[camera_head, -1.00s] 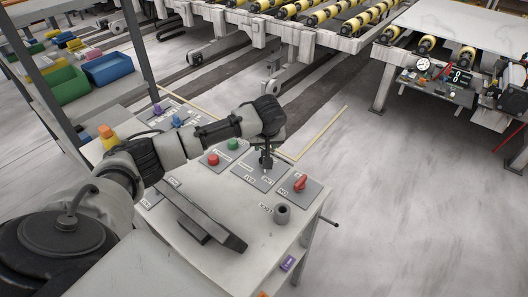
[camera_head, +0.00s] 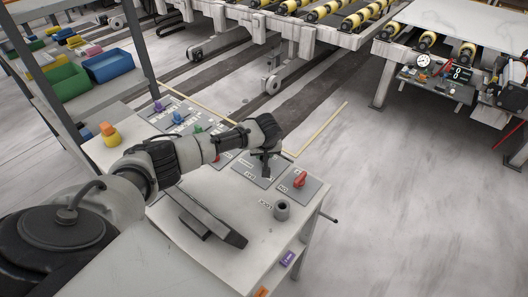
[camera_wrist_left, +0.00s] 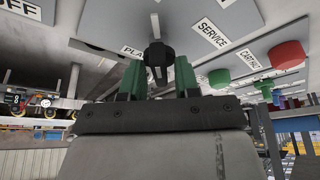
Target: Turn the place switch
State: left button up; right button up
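The place switch is a black rotary knob (camera_wrist_left: 158,55) on a grey plate, between a partly hidden label starting "PLA" and a "SERVICE" label (camera_wrist_left: 211,33) in the left wrist view. My left gripper (camera_wrist_left: 160,76) has its two green-tipped fingers apart, one on each side of the knob. I cannot tell whether they touch it. In the head view my left gripper (camera_head: 266,163) is over the switch plate (camera_head: 246,172) on the console and hides the knob. My right gripper is not in view.
A red switch (camera_head: 300,179) sits on the plate to the right, with a dark round socket (camera_head: 282,210) below it. Red (camera_wrist_left: 286,54) and green (camera_wrist_left: 219,78) buttons are close by. An orange-and-yellow button (camera_head: 109,133) stands at the console's left.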

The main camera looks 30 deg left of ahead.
pick_arm(q)
grip_shut()
